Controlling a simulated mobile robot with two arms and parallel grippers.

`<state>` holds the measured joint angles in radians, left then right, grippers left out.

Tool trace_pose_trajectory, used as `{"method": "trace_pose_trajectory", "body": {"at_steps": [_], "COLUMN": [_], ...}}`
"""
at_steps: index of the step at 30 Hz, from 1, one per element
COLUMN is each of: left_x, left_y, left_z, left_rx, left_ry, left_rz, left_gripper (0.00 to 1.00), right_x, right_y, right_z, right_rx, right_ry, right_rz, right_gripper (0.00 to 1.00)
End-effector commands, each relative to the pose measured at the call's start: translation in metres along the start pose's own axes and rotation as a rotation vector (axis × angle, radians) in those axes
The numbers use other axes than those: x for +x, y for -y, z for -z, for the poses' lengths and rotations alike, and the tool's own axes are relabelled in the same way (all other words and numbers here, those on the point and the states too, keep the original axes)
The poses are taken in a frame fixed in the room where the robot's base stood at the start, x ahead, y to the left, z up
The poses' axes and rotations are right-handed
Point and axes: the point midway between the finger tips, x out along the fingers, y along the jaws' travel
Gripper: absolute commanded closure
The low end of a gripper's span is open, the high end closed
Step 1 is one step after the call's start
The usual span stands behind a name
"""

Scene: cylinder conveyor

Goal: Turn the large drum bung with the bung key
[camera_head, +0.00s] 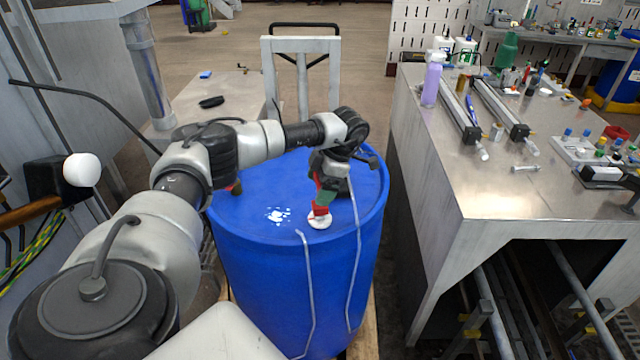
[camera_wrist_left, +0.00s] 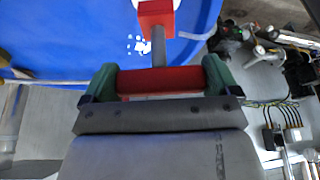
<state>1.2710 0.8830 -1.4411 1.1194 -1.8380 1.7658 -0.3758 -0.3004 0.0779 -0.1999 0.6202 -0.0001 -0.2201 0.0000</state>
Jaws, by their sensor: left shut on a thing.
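The blue drum (camera_head: 262,235) stands upright in the middle of the head view. A white bung (camera_head: 319,221) sits on its top, towards the front right. My left gripper (camera_head: 324,190), with green fingers, is above the bung. It is shut on the red handle of the bung key (camera_wrist_left: 160,82), which the left wrist view shows between the fingers. A grey shaft leads to the key's red end (camera_head: 320,210), which is at the bung. Whether it is fully seated in the bung I cannot tell. My right gripper is not in view.
A metal table (camera_head: 480,190) with a purple bottle (camera_head: 432,80), rails and small items stands to the right. A trolley frame (camera_head: 301,70) rises behind the drum. Thin grey lines run down the drum's front. A grey table with a black item (camera_head: 211,101) is behind left.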

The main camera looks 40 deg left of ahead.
Motion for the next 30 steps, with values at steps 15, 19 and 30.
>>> {"method": "trace_pose_trajectory", "body": {"at_steps": [15, 19, 30], "left_x": [-0.0002, 0.0008, 0.0060], "left_y": [0.0001, 0.0001, 0.0001], "left_z": [-0.0001, -0.0005, -0.0027], "left_rx": [0.000, 0.000, 0.000], "left_ry": [0.000, 0.000, 0.000], "left_rz": [0.000, 0.000, 0.000], "left_gripper": [0.48, 0.48, 0.48], "right_x": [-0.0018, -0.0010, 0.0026], "right_y": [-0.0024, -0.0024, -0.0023], "right_z": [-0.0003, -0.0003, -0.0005], "right_rx": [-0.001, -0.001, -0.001], "right_ry": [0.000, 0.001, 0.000], "right_rz": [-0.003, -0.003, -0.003], "right_gripper": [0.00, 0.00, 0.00]}}
